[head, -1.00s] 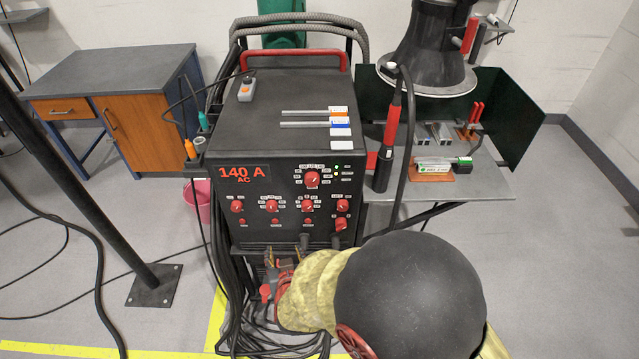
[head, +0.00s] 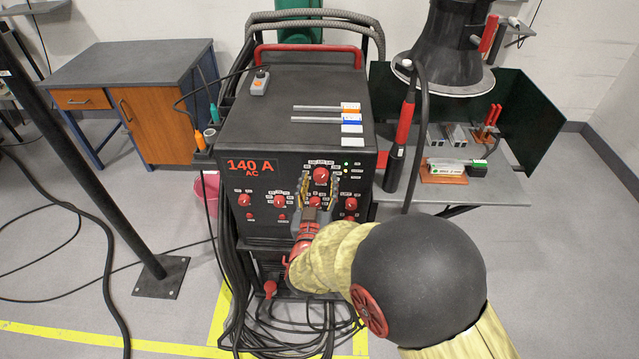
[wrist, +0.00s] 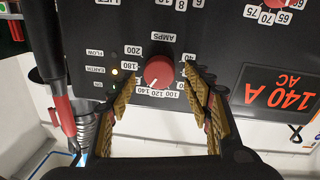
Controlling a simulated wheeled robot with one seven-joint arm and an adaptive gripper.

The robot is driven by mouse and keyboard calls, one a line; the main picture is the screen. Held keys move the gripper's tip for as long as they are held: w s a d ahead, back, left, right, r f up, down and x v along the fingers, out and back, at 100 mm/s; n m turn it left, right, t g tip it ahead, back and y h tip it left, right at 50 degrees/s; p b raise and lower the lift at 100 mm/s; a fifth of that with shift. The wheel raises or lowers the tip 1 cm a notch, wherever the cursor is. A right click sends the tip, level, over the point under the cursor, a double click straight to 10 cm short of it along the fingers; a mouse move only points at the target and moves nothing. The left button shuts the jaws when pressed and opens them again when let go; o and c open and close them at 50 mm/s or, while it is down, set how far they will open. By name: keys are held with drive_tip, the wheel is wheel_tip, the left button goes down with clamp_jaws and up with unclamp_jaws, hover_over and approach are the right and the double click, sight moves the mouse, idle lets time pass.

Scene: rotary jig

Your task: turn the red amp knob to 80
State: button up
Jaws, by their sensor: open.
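The red amp knob (head: 320,175) is the large round knob near the top of the black machine's front panel. In the wrist view, which shows the panel upside down, the knob (wrist: 158,72) sits in a printed AMPS scale, its white mark toward the 120–140 part. The red display (head: 250,167) reads 140 A AC. My gripper (head: 318,187) is open in front of the panel. In the wrist view its two ridged tan fingers (wrist: 158,68) stand on either side of the knob, with a visible gap on each side. The fingers hide part of the scale.
A black and red torch (head: 400,140) with a cable stands at the machine's right, beside a grey table (head: 390,208). Cables (head: 280,335) lie on the floor below.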

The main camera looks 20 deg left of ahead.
drive_tip(key=shift+w+a, duration=0.1)
drive_tip(key=shift+w, duration=0.5)
drive_tip(key=c, duration=0.3)
drive_tip(key=c, duration=0.8)
drive_tip(key=shift+c, duration=0.3)
